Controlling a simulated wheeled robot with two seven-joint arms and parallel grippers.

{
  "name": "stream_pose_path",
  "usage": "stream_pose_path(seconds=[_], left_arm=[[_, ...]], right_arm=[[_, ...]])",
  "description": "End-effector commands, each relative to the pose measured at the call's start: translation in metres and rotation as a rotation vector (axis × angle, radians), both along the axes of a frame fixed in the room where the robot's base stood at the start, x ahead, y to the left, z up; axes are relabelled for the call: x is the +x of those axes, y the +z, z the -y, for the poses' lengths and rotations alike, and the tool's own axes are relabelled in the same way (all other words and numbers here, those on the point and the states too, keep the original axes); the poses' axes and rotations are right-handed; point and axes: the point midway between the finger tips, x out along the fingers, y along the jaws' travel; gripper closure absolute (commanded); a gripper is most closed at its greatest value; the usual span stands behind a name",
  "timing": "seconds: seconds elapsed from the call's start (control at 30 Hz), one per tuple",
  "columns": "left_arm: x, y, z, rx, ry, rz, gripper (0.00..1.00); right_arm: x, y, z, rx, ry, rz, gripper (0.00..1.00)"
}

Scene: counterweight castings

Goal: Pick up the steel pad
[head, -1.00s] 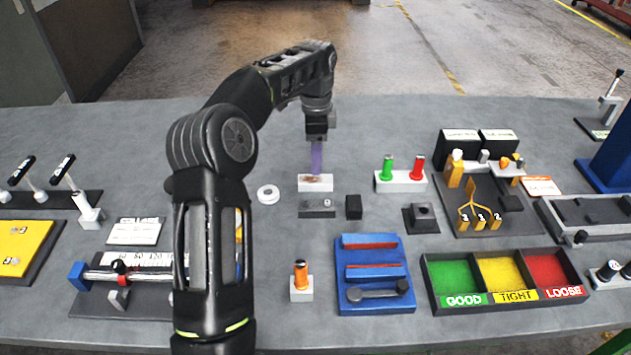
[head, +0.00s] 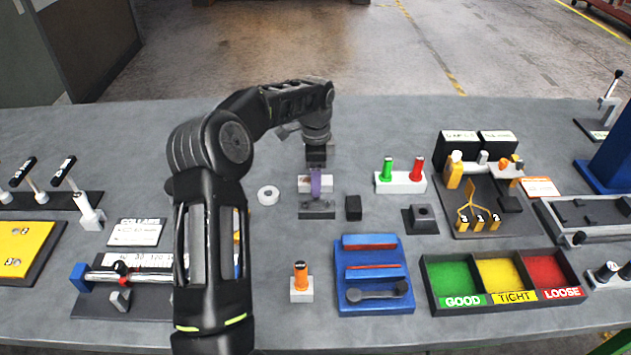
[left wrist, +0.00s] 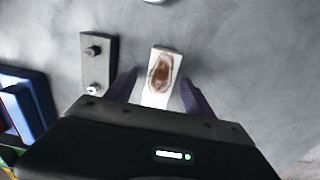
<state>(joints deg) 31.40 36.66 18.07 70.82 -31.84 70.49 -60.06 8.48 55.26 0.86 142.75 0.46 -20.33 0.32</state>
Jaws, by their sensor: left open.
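A pale flat block with a rusty brown patch, which I take to be the steel pad (head: 304,187), lies on the grey bench behind a small dark plate with studs (head: 318,208). My left gripper (head: 316,190) points down over it and partly hides it in the head view. In the left wrist view the pad (left wrist: 160,75) shows between the two open purple fingers of my left gripper (left wrist: 160,95), with a gap on each side. The fingers hold nothing. Contact with the bench cannot be told. My right gripper is out of view.
A black block (head: 353,207) stands just right of the studded plate, which also shows in the left wrist view (left wrist: 97,65). A white ring (head: 268,195) lies to the left. A stand with green and red plugs (head: 400,184) is to the right. The bench behind is clear.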

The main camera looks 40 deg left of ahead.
Motion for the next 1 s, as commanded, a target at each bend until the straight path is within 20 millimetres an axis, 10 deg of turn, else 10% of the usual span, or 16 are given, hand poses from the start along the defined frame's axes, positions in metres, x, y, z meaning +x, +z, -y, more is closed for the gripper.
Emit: stream_pose_path(seconds=[0.57, 1.0], left_arm=[[0.0001, -0.0005, 0.0000, 0.001, 0.000, 0.001, 0.38], [0.0001, -0.0005, 0.0001, 0.000, 0.000, 0.000, 0.73]], right_arm=[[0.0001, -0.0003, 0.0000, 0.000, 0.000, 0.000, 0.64], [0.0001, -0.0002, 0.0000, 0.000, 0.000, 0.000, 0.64]])
